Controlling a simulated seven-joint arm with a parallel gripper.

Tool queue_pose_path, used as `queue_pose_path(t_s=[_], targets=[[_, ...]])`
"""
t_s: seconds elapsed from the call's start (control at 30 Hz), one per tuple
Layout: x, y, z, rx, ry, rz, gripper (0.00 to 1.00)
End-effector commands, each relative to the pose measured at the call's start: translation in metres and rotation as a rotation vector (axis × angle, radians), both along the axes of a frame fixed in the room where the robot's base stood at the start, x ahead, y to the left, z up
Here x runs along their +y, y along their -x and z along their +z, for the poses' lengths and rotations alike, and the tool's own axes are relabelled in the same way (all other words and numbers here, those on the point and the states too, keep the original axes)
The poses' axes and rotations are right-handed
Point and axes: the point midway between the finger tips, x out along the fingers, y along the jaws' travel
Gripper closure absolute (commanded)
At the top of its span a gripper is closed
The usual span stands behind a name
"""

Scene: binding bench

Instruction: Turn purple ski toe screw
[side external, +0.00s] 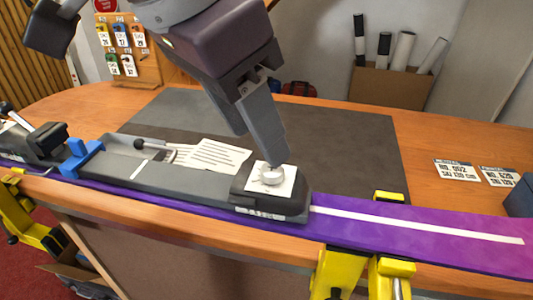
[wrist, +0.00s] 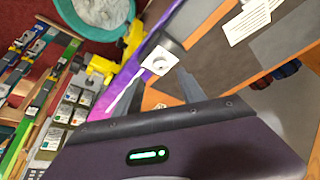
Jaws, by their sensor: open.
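The purple ski (side external: 420,240) lies along the front of the bench with a white stripe down its middle. A dark toe unit (side external: 268,197) sits on it, carrying a white plate and a round silver screw (side external: 271,176). The screw also shows in the wrist view (wrist: 159,64), on its white plate. My gripper (side external: 274,158) points down with its fingertips just above and behind the screw; whether they touch it I cannot tell. My gripper is open, with nothing seen held in it. In the side view, one finger largely hides the other.
Yellow clamps (side external: 340,272) stand at the bench front. A blue clip (side external: 82,157) and a black binding part (side external: 42,142) are at the left. The dark mat (side external: 345,140) is mostly clear.

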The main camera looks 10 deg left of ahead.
Motion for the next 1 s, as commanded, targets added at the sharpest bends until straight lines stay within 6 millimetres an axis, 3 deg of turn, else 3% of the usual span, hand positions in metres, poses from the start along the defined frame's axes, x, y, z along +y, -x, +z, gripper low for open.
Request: queue_pose_path(t_s=[0.27, 0.57, 0.6, 0.83, 1.0], targets=[[-0.010, -0.015, -0.046, 0.001, -0.001, 0.002, 0.53], [-0.012, -0.018, -0.053, -0.002, 0.001, 0.002, 0.53], [-0.012, -0.018, -0.053, -0.002, 0.001, 0.002, 0.54], [-0.012, -0.018, -0.053, -0.001, 0.001, 0.003, 1.00], [-0.012, -0.018, -0.053, -0.002, 0.001, 0.004, 1.00]])
